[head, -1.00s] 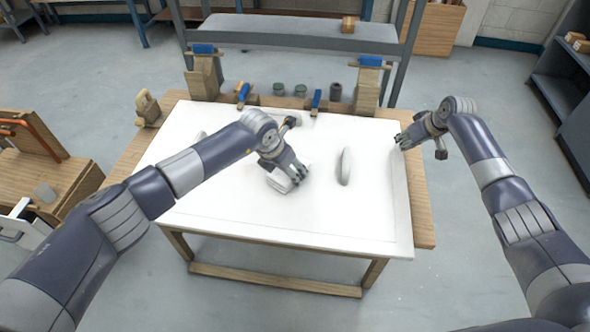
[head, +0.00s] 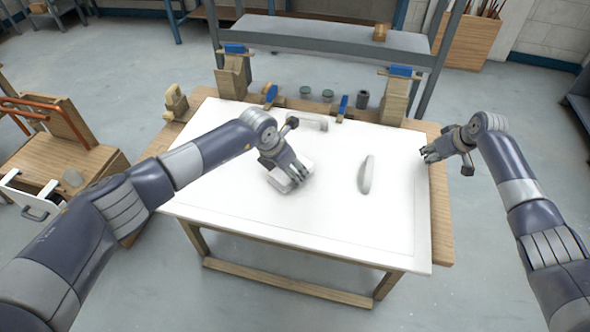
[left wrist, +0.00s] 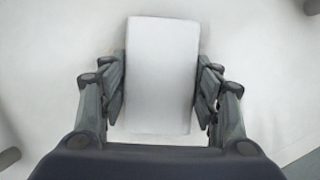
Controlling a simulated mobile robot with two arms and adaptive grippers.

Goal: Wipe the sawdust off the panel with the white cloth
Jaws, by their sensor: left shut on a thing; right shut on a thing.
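The white panel (head: 330,225) lies flat on a wooden table. My left gripper (head: 291,171) is shut on the white cloth (head: 285,183), a folded pad resting on the panel left of its middle. In the left wrist view the cloth (left wrist: 160,75) sits between the fingers of my left gripper (left wrist: 160,95). Faint smudges show around the cloth there; I cannot tell if they are sawdust. My right gripper (head: 428,156) is shut at the panel's right edge; what its fingers hold is too small to tell, perhaps that edge.
Blue-topped clamps (head: 271,94), jars (head: 305,93) and wooden blocks (head: 176,103) line the table's back. The panel's front is clear.

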